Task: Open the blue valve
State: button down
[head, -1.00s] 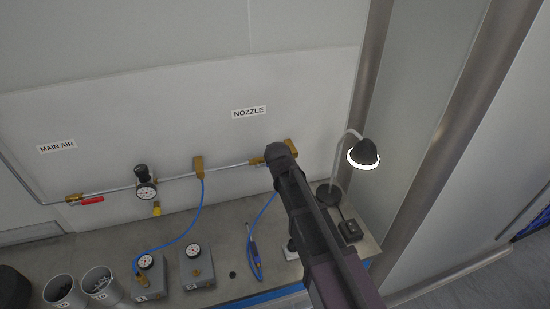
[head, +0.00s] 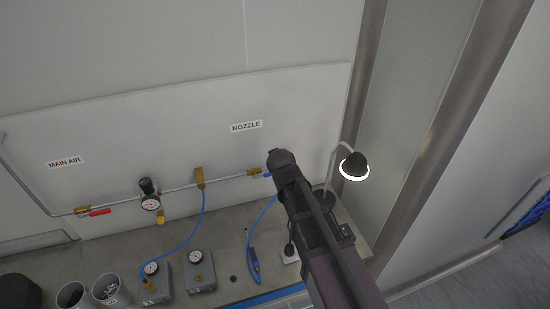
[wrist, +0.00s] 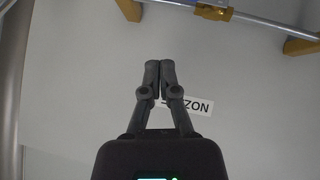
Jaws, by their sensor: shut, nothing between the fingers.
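The blue valve handle (head: 266,176) shows in the head view just left of my gripper, beside a brass valve body (head: 254,171) on the wall pipe. My gripper (head: 282,157) covers the pipe to its right. In the wrist view, my gripper (wrist: 159,66) is shut with its fingers together and nothing held. The brass valve body (wrist: 207,17) is at the top of that view, beyond and right of the fingertips, with a bit of blue handle (wrist: 195,3) at the edge. The fingers appear apart from the valve and partly cover the NOZZLE label (wrist: 190,106).
A red-handled valve (head: 99,212) and a gauge (head: 150,203) sit on the pipe at left. A lamp (head: 354,166) stands close right of my gripper. Brass brackets (wrist: 301,45) hold the pipe. A blue-hosed nozzle (head: 253,255) and gauge boxes (head: 200,271) are on the bench.

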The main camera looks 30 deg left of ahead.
jog(key=shift+p+v, duration=0.45)
jog(key=shift+v, duration=0.55)
jog(key=shift+w+d, duration=0.1)
jog(key=shift+w, duration=0.05)
jog(key=w+d+f+m+g+h+b, duration=0.15)
jog(key=d+f+m+b, duration=0.35)
jog(key=d, duration=0.8)
jog(key=w+d+f+g+h+b, duration=0.1)
jog(key=w+d+f+h+b, duration=0.2)
jog(key=d+f, duration=0.75)
jog(key=s+d+f+m+g+b, duration=0.1)
jog(key=s+d+f+b, duration=0.1)
jog(key=d, duration=0.6)
jog(key=s+d+f+m+g+b, duration=0.2)
jog(key=s+d+f+b, duration=0.1)
jog(key=d, duration=0.6)
jog(key=s+d+f+m+g+b, duration=0.2)
jog(key=s+d+b, duration=0.2)
jog(key=d, duration=0.4)
jog(key=shift+s+d+f+h, duration=0.2)
jog(key=shift+d+f+h, duration=0.1)
jog(key=shift+f+h, duration=0.1)
jog(key=shift+a, duration=0.1)
